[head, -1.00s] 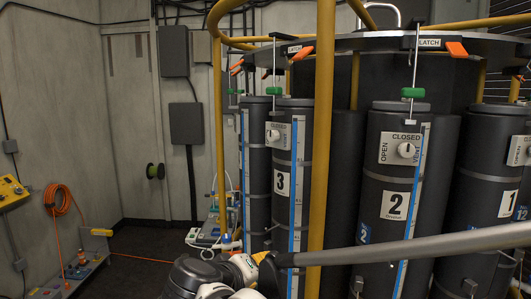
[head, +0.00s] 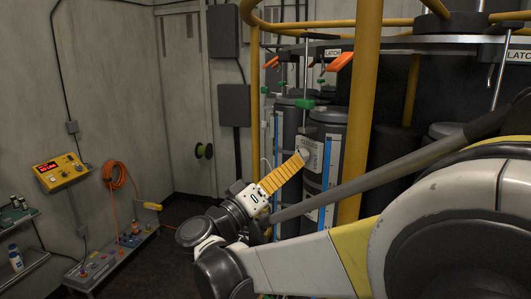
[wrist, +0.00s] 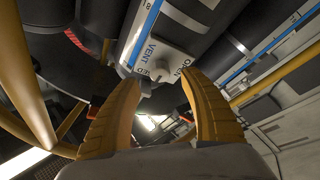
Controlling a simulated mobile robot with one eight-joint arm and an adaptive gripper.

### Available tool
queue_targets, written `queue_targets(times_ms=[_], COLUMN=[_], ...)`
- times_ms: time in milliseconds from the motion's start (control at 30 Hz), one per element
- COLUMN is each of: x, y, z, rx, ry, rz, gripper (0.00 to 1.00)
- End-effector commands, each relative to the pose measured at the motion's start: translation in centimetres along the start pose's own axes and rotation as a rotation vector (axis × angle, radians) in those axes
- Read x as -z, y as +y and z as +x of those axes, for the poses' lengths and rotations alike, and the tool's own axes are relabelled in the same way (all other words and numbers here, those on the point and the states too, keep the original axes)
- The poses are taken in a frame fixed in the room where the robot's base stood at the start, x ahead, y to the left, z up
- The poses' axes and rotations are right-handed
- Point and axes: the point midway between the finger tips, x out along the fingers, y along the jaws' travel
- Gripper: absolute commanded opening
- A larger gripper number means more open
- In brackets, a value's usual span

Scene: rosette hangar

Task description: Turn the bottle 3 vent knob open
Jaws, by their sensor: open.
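Bottle 3 (head: 333,133), a dark cylinder with a blue-striped gauge, stands behind my gripper in the head view. Its pale vent plate (head: 318,141) is partly covered by the fingers. My gripper (wrist: 162,84) is open, with yellow fingers spread wide and the knob roughly between and beyond the tips. In the head view my gripper (head: 303,158) reaches up to the plate. I cannot tell whether it touches the knob, whose setting is unclear.
A yellow post (head: 364,90) rises just right of bottle 3. A green-handled rod (head: 305,104) and orange latch handle (head: 341,61) are above. My arm covers the lower right.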

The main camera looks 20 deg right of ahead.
Motion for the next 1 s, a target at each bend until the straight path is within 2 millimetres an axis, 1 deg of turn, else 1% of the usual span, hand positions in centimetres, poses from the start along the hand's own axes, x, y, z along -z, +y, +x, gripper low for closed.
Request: queue_targets(times_ms=[33,100,200,300,433,667,767,800,833,1000], x=[0.0,0.0,0.0,0.0,0.0,0.0,0.0,0.0,0.0,0.0], y=[0.1,0.1,0.1,0.1,0.0,0.0,0.0,0.0,0.0,0.0], z=[1.2,2.4,3.9,4.8,5.3,5.3,5.3,5.3,5.3,5.3], rx=[-0.003,-0.003,-0.002,-0.001,0.0,0.001,0.001,0.001,0.001,0.001], ry=[-0.002,-0.002,-0.002,-0.001,0.0,0.0,0.0,0.0,0.0,0.0], rz=[-0.002,-0.002,-0.001,-0.001,-0.001,-0.001,-0.001,-0.001,-0.001,-0.001], gripper=[0.52,0.52,0.52,0.52,0.52,0.52,0.23,0.1,0.01,0.0])
